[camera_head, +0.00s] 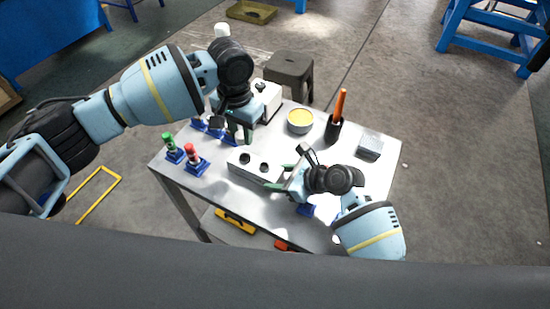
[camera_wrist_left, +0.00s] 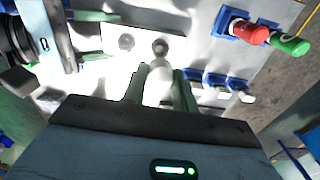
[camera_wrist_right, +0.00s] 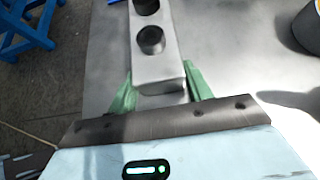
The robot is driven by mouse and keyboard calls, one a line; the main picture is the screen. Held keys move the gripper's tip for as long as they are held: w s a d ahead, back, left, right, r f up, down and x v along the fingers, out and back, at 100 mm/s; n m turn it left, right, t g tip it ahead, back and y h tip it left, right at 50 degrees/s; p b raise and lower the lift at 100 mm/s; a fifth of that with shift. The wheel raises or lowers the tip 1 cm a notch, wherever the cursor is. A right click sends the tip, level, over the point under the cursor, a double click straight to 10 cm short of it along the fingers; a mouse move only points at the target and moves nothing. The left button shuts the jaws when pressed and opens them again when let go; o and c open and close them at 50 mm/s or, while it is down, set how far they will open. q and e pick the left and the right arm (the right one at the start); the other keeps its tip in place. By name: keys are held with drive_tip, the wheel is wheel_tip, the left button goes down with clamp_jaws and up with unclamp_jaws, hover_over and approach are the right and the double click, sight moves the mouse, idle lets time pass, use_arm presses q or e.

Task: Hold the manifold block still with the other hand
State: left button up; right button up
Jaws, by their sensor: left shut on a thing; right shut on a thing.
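The grey manifold block (camera_head: 257,168) lies on the metal table, with two dark round holes in its top. It also shows in the left wrist view (camera_wrist_left: 143,44) and the right wrist view (camera_wrist_right: 170,70). My right gripper (camera_head: 282,180) is shut on the block's right end, one green finger on each side (camera_wrist_right: 161,92). My left gripper (camera_head: 240,135) is above the table behind the block. Its green fingers (camera_wrist_left: 159,85) are shut on a pale, overexposed piece (camera_wrist_left: 157,92), pointing towards one hole. Whether the piece touches the block I cannot tell.
Red (camera_head: 190,151) and green (camera_head: 168,139) cylinders stand in blue stands at the table's left. More blue stands (camera_wrist_left: 210,78) are close by my left gripper. A yellow-filled tin (camera_head: 300,121), an orange-handled tool (camera_head: 341,103) and a grey box (camera_head: 370,144) stand towards the back right.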

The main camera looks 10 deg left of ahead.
sight(242, 144)
use_arm(q)
drive_tip(key=shift+m, duration=0.8)
drive_tip(key=shift+f, duration=2.15)
drive_tip(key=shift+f, duration=0.85)
drive_tip(key=m, duration=0.3)
drive_tip(key=shift+m, duration=1.1)
drive_tip(key=m, duration=0.2)
drive_tip(key=shift+m, duration=1.5)
